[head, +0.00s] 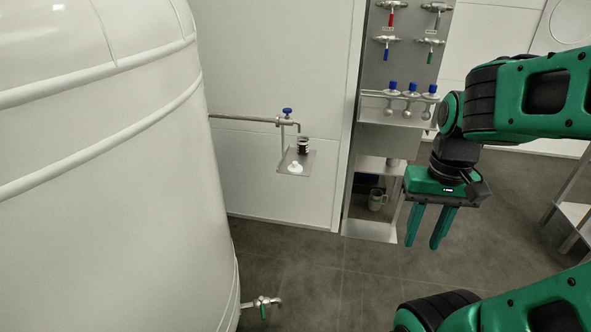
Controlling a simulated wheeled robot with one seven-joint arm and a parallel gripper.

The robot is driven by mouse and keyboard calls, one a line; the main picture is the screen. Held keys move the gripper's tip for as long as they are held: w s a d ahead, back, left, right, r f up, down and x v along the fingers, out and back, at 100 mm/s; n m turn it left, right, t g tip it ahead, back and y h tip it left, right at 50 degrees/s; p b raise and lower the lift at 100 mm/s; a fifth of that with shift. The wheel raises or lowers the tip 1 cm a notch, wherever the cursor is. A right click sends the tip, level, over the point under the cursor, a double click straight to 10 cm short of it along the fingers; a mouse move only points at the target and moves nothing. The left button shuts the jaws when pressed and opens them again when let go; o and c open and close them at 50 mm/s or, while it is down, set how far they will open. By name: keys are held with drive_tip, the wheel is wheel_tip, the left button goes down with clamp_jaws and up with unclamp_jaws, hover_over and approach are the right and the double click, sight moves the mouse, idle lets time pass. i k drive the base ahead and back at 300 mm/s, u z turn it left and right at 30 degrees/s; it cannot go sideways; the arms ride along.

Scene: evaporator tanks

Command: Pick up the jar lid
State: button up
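A small dark jar (303,146) stands on a little metal shelf (308,168) under a tap in the middle of the head view. A small white piece (295,168) lies in front of the jar on the same shelf. It may be the jar lid, but it is too small to be sure. My gripper (422,245) hangs to the right of the shelf, fingers pointing down. Its two green fingers are apart with nothing between them.
A large white tank (105,190) fills the left side. A tap with a blue handle (287,112) is above the shelf. A metal rack (398,133) with several valves stands to the right, with a mug (377,200) low down. A green-handled tap (263,305) juts from the tank near the floor.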

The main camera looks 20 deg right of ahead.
sight(294, 168)
drive_tip(key=u, duration=0.1)
drive_tip(key=i, duration=1)
drive_tip(key=z, duration=0.1)
